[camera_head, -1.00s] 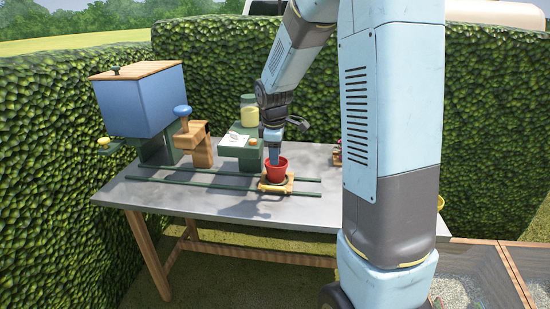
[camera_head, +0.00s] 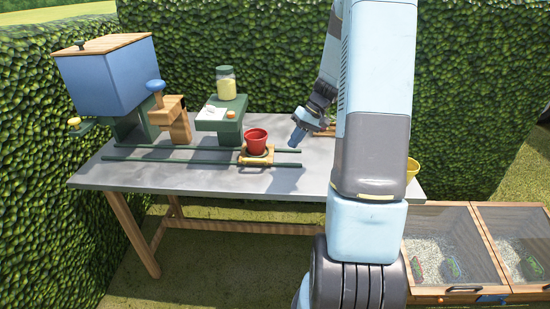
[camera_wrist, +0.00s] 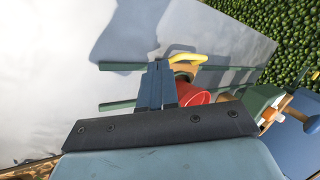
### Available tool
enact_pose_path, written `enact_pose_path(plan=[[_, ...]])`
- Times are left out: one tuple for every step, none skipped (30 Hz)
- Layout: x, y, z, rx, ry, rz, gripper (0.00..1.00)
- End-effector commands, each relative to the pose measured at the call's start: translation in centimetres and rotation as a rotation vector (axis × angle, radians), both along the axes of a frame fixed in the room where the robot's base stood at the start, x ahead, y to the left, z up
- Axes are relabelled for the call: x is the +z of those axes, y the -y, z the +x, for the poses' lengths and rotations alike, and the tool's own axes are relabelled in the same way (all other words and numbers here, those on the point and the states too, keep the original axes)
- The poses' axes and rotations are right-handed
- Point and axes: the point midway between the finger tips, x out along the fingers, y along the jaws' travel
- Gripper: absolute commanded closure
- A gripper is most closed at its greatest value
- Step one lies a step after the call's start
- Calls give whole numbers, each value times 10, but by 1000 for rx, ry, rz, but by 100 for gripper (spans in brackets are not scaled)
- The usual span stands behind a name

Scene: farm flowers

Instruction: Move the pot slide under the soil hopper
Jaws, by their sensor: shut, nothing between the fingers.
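The blue soil hopper (camera_head: 108,78) with a wooden lid stands at the left end of the rails, well apart from the slide. My gripper (camera_head: 292,144) is shut and empty, just right of the pot and slide, apart from them in the head view. In the wrist view the gripper fingers (camera_wrist: 157,88) partly cover the red pot (camera_wrist: 192,94) and slide.
A wooden post with a blue knob (camera_head: 155,86) stands beside the hopper. A green stand (camera_head: 220,116) with a yellow jar (camera_head: 226,84) is behind the rails. A yellow container (camera_head: 412,168) sits at the table's right end. The rails (camera_head: 165,155) left of the slide look clear.

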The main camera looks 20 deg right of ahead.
Motion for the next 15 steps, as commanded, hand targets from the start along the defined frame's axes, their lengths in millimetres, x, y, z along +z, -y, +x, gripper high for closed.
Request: enact_pose_path(plan=[[-3, 12, -1, -74, -10, 50, 100], [-4, 18, -1, -114, -13, 77, 100], [-4, 24, 0, -161, -16, 113, 100], [-5, 29, 0, -192, -18, 136, 100], [-6, 32, 0, -219, -19, 156, 100], [-5, 37, 0, -251, -20, 180, 100], [-5, 40, 1, -269, -20, 194, 100], [-6, 42, 1, -285, -19, 206, 100], [-6, 45, 1, -302, -20, 218, 100], [-6, 46, 2, -310, -19, 225, 100], [-6, 46, 2, -315, -19, 230, 100], [-7, 46, 2, -320, -19, 233, 100], [-8, 45, 3, -320, -20, 234, 100], [-10, 43, 3, -320, -20, 235, 100], [-12, 41, 4, -320, -21, 235, 100]])
